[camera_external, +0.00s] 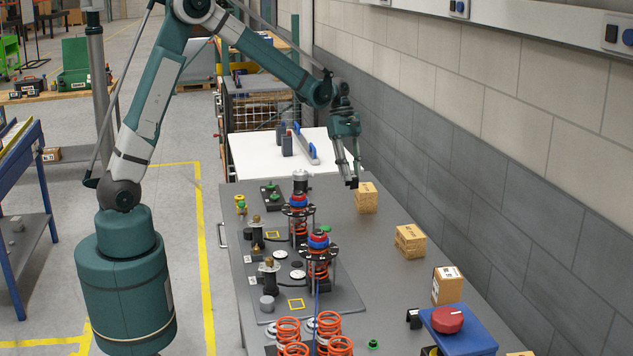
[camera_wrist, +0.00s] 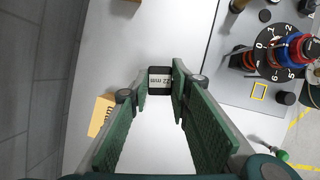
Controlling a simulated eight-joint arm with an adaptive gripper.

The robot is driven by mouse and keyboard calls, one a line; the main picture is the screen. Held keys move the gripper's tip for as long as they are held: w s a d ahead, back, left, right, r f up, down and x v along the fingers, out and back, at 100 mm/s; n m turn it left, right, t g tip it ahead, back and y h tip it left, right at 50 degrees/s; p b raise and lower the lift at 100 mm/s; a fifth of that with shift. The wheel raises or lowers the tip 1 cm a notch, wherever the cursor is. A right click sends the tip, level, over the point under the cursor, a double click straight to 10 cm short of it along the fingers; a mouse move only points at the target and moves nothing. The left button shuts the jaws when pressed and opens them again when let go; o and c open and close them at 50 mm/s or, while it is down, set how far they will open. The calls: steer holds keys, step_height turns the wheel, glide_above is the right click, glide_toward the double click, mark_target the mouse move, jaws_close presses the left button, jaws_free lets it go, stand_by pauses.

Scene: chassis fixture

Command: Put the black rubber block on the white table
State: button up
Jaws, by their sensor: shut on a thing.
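The black rubber block (camera_wrist: 160,83) is a small dark block with a white label on its face. It sits between the two green-padded fingertips of my gripper (camera_wrist: 159,92) in the wrist view. My gripper (camera_external: 350,180) points down in the external view and is shut on the block, which shows there only as a small dark shape at the fingertips. It is over the far part of the grey workbench, near a cardboard box. The white table (camera_external: 252,158) stands beyond the workbench, left of my gripper.
Two dark upright blocks (camera_external: 287,145) and a blue-grey bar (camera_external: 308,148) stand on the white table; its left part is bare. Cardboard boxes (camera_external: 410,241) line the workbench's right side by the wall. Spring assemblies (camera_external: 318,262) stand on a plate at its middle.

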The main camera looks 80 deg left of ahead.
steer(key=s+a+n+t+y, duration=0.1)
steer(key=s+a+n, duration=0.15)
steer(key=a, duration=1.05)
steer(key=s+a+n+t, duration=0.1)
steer(key=s+a+n, duration=0.15)
steer(key=a, duration=1.05)
steer(key=s+a+n+t+y, duration=0.15)
steer(key=a+n, duration=0.25)
steer(key=a, duration=0.9)
steer(key=s+a+n+y, duration=0.1)
steer(key=s+a+n, duration=0.2)
steer(key=s+a, duration=0.85)
steer(key=s+a+n+y, duration=0.1)
steer(key=s+a+n, duration=0.2)
steer(key=s+a, duration=0.85)
steer(key=w+a+f, duration=0.3)
steer(key=f, duration=0.3)
steer(key=shift+w+a+f, duration=0.25)
steer(key=shift+a+f, duration=0.1)
steer(key=shift+f, duration=0.05)
steer(key=shift+f, duration=3.1)
steer(key=shift+f, duration=0.1)
